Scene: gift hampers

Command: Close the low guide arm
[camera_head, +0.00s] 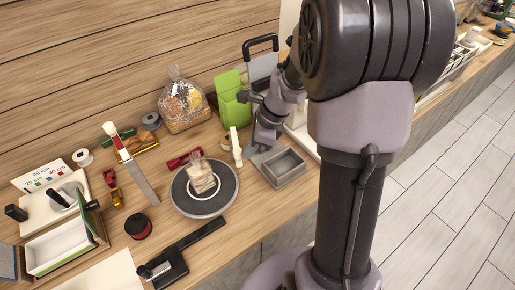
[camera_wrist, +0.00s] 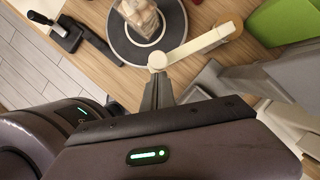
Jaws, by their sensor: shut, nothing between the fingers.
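The low guide arm appears to be the cream bar (camera_wrist: 195,46) in the wrist view, with a round knob at its near end. It lies beside the round turntable (camera_wrist: 118,42), its far end pointing toward the green bag. In the head view the cream bar (camera_head: 235,146) stands just right of the turntable (camera_head: 182,203). My gripper (camera_wrist: 158,80) is shut and empty, its tips right at the knob; I cannot tell whether they touch. In the head view my wrist partly hides that area. A wrapped item (camera_head: 201,177) sits on the turntable.
A grey tray (camera_head: 285,166) lies close to the right of my wrist. The green bag (camera_head: 231,97) and a wrapped hamper (camera_head: 184,105) stand behind. A black lever tool (camera_head: 186,252) lies in front of the turntable. Ribbon spools and a white box (camera_head: 60,246) are at left.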

